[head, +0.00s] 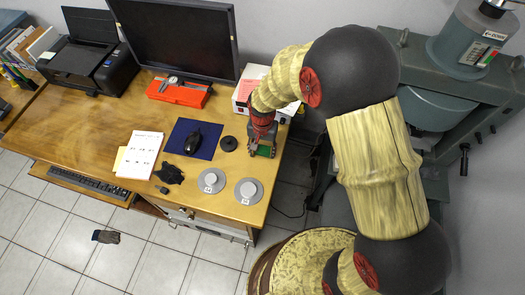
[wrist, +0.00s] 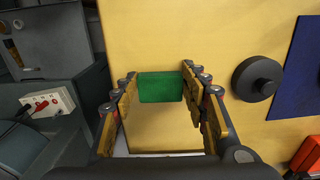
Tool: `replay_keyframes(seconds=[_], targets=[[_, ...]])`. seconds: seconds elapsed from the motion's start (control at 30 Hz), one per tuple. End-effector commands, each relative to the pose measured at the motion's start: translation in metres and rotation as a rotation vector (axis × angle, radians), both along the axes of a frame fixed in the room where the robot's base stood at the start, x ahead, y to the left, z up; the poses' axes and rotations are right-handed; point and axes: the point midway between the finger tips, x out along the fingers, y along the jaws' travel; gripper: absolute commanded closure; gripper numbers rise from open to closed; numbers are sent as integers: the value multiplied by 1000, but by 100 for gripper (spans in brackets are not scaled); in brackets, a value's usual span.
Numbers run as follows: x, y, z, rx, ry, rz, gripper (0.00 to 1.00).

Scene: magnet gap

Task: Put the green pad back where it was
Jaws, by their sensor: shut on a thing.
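The green pad (wrist: 160,88) is between the two fingertips of my gripper (wrist: 159,80) in the wrist view, with both fingers against its ends. In the head view the green pad (head: 265,151) shows at the right end of the wooden desk (head: 100,120), under my gripper (head: 262,145), and is partly covered by it. I cannot tell whether the pad touches the desk top or is held just above it. The frames do not mark the pad's former place.
A black knobbed disc (head: 228,143) is just left of my gripper. Two grey discs, one (head: 212,189) left of the other (head: 249,200), stand near the desk's front edge. A blue mat (head: 183,139) holds a mouse. A white box (head: 244,94) is behind; a grey machine (head: 445,95) stands right.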

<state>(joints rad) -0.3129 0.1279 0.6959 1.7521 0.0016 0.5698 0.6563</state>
Motion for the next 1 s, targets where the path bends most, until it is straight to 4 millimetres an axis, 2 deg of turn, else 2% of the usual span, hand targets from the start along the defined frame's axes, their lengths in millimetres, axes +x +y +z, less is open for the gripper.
replay_keyframes(seconds=[0.33, 0.37, 0.4, 0.67, 1.0], targets=[[1, 0, -2, 1, -1, 0, 76], [1, 0, -2, 0, -2, 0, 55], [1, 0, -2, 0, -2, 0, 52], [1, 0, -2, 0, -2, 0, 38], [1, 0, 1, 0, -2, 0, 38]])
